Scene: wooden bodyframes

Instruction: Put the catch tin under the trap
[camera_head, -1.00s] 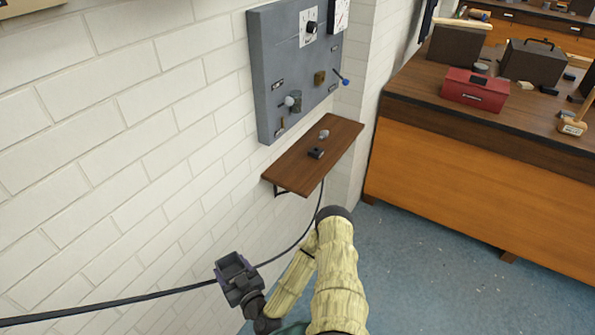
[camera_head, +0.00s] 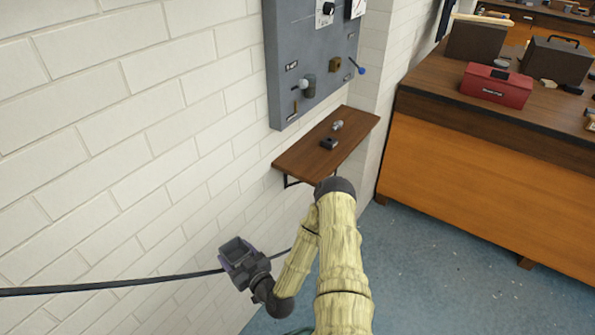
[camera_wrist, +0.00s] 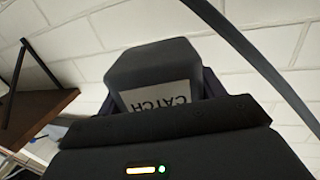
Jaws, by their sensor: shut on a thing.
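The catch tin (camera_head: 236,250) is a dark grey open-topped box. My gripper (camera_head: 245,262) is shut on it and holds it upright in the air beside the white brick wall, left of and below the small shelf. In the wrist view the tin (camera_wrist: 160,62) fills the space between the fingers, with a white "CATCH" label reading upside down. The trap is not labelled in view; a grey cylinder (camera_head: 309,87) with a pale knob on the wall panel may be it, but I cannot tell.
The grey wall panel (camera_head: 292,60) hangs above a wooden shelf (camera_head: 300,160) carrying a small black block (camera_head: 329,144) and a metal fitting (camera_head: 337,125). A black hose (camera_head: 110,284) runs along the wall. A workbench (camera_head: 450,160) stands at the right. Blue floor is clear between.

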